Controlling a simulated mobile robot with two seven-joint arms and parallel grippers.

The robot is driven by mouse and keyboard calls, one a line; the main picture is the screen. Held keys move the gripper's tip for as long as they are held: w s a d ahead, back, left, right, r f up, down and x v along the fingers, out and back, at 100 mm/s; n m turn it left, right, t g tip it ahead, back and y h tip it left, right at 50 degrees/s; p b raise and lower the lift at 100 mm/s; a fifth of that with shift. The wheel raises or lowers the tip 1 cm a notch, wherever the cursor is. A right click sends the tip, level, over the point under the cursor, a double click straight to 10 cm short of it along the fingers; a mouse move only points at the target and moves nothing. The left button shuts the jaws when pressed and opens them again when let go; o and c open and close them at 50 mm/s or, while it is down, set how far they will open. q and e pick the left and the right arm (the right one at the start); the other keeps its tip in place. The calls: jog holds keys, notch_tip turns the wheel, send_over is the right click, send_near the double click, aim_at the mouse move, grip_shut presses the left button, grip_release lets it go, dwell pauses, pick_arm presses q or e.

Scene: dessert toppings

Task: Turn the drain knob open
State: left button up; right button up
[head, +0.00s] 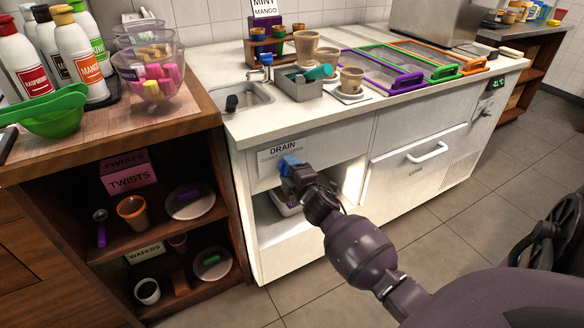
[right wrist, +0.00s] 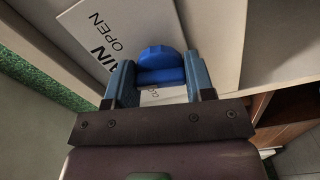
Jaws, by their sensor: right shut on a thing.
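The drain knob (right wrist: 160,58) is blue, with a rounded top, and sits on the front of the white counter below the sink. A white sign (head: 281,155) reading DRAIN is behind it, and the word OPEN shows on the sign in the right wrist view (right wrist: 88,30). My right gripper (head: 288,165) reaches the knob from the front. In the right wrist view its two blue fingers (right wrist: 158,78) stand on either side of the knob, shut on it. In the head view the gripper hides most of the knob. My left gripper is not in view.
The sink (head: 246,97) with its blue tap (head: 266,60) is above the sign. An open compartment with a pale container (head: 284,204) lies below the knob. A wooden shelf unit (head: 130,240) stands close on the left. The floor (head: 440,215) on the right is clear.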

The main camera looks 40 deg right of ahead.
jog(key=m, duration=0.1)
jog(key=m+p, duration=0.1)
jog(key=m, duration=0.1)
jog(key=shift+r+m, duration=0.2)
jog(key=shift+m, duration=0.1)
jog(key=shift+f+m+p, duration=0.15)
jog(key=shift+m+p, duration=0.45)
jog(key=shift+m, duration=0.6)
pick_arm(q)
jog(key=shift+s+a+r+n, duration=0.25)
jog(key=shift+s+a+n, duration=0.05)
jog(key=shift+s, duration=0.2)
pick_arm(e)
jog(key=shift+m, duration=0.3)
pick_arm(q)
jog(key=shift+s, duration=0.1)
pick_arm(e)
jog(key=shift+f, duration=0.15)
jog(key=o, duration=0.9)
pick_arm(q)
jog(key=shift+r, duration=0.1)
pick_arm(e)
jog(key=shift+s, duration=0.1)
